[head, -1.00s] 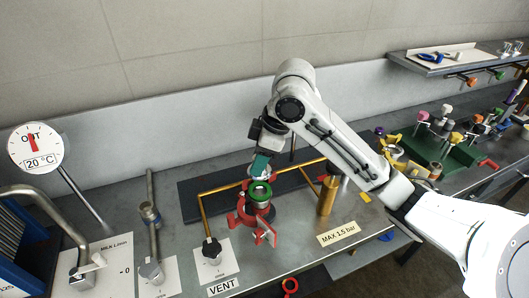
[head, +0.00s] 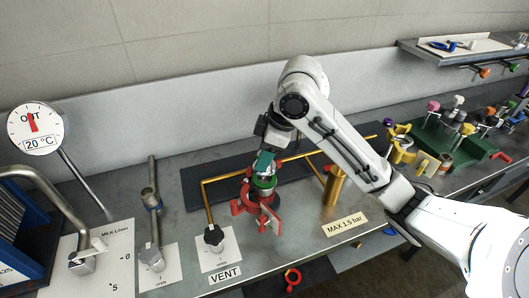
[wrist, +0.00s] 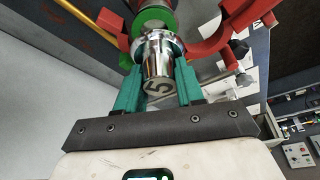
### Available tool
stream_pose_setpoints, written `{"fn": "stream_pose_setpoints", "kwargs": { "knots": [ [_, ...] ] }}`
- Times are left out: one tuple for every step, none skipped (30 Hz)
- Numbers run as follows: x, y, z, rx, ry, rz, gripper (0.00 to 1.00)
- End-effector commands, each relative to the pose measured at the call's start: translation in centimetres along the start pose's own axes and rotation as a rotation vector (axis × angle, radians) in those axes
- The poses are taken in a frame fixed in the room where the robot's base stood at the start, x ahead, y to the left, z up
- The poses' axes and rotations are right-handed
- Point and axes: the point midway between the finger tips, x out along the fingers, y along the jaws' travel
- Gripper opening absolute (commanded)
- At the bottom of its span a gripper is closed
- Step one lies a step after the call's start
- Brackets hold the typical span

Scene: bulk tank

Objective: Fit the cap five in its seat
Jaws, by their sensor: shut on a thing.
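Cap five (wrist: 158,62) is a chrome plug with a wide flange and a dark 5 on its end. In the wrist view, the teal fingers of my gripper (wrist: 157,85) are shut on it from both sides. The cap's flanged end is at the green ring (wrist: 153,17) of the seat. Whether it is fully in cannot be told, as the flange hides the opening. In the head view my gripper (head: 264,160) is right above the green ring (head: 263,183), which sits on a red fitting (head: 247,205) with open red clamp arms.
A brass pipe (head: 207,205) runs behind and left of the fitting, and a brass cylinder (head: 333,186) stands to its right. A black-knobbed vent valve (head: 214,238) is at the front left. A green tray (head: 455,145) with several coloured-knob parts lies far right.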

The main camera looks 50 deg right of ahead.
Motion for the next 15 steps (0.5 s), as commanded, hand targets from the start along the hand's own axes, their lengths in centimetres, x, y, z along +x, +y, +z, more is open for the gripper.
{"fn": "stream_pose_setpoints", "kwargs": {
  "knots": [
    [0.8, 0.0, 0.3, 0.000, 0.001, -0.001, 0.00],
    [1.1, 0.0, 0.3, 0.000, 0.001, -0.001, 0.00],
    [1.4, 0.0, 0.5, 0.000, 0.001, 0.000, 0.00],
    [1.6, 0.0, 0.5, 0.000, 0.001, 0.000, 0.00],
    [1.7, 0.0, 0.6, 0.000, 0.001, 0.000, 0.00],
    [1.9, 0.0, 0.7, 0.000, 0.000, 0.001, 0.00],
    [2.0, 0.0, 0.7, 0.000, 0.000, 0.001, 0.00],
    [2.1, 0.0, 0.7, 0.001, 0.000, 0.001, 0.00],
    [2.1, 0.0, 0.8, 0.001, 0.000, 0.001, 0.00],
    [2.2, 0.0, 0.8, 0.001, 0.000, 0.001, 0.00],
    [2.2, 0.0, 0.8, 0.001, 0.000, 0.001, 0.00],
    [2.2, 0.0, 0.8, 0.001, 0.000, 0.001, 0.00],
    [2.2, 0.0, 0.8, 0.001, 0.000, 0.001, 0.00],
    [2.2, 0.0, 0.8, 0.000, 0.000, 0.001, 0.00],
    [2.1, 0.0, 0.8, 0.000, 0.000, 0.001, 0.00]
  ]
}}
